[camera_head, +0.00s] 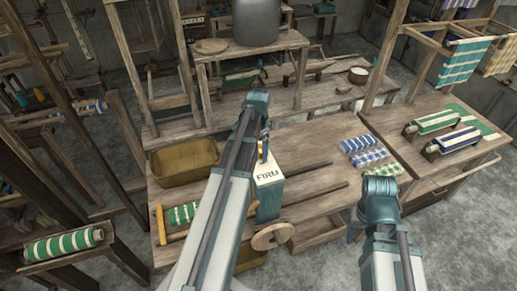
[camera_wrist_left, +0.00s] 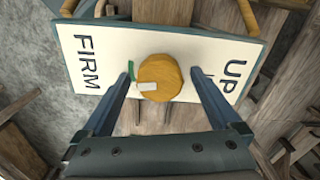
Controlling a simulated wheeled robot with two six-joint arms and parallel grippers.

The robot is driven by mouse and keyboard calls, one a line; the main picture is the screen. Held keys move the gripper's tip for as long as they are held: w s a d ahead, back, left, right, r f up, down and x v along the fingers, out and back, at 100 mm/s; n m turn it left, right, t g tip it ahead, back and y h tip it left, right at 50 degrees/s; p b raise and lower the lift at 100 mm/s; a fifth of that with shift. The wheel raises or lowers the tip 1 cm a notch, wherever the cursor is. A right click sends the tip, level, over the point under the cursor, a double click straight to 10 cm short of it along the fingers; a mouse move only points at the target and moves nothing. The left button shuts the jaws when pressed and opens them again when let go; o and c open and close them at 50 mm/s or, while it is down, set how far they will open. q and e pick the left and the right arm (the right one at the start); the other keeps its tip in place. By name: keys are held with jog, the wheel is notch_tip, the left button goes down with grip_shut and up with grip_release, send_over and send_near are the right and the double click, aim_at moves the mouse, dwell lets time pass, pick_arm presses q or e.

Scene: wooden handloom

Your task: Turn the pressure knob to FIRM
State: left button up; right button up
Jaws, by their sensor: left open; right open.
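The pressure knob (camera_wrist_left: 165,70) is a round yellow-brown knob on a cream panel (camera_wrist_left: 112,48) in the left wrist view. The panel reads FIRM at left and UP at right; more lettering near UP is partly hidden. A white pointer (camera_wrist_left: 147,87) on the knob points left, toward the FIRM side, and a green mark (camera_wrist_left: 131,70) lies just beyond the knob's left edge. My left gripper (camera_wrist_left: 161,76) is open, one finger on each side of the knob with gaps between. The head view shows the panel (camera_head: 268,176) too. My right gripper (camera_head: 352,231) is mostly hidden by its arm, low at right.
The panel sits on a teal box at a wooden workbench (camera_head: 310,195). A wooden tray (camera_head: 183,160) is to its left, and a round wooden disc (camera_head: 272,236) is in front. Loom posts stand around the bench.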

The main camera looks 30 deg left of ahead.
aim_at(259, 148)
pick_arm(q)
notch_tip(259, 148, up, 14)
jog(key=p, duration=1.3)
jog(key=shift+f+p, duration=0.15)
jog(key=shift+p, duration=0.15)
pick_arm(e)
notch_tip(259, 148, up, 14)
jog(key=shift+f, duration=0.15)
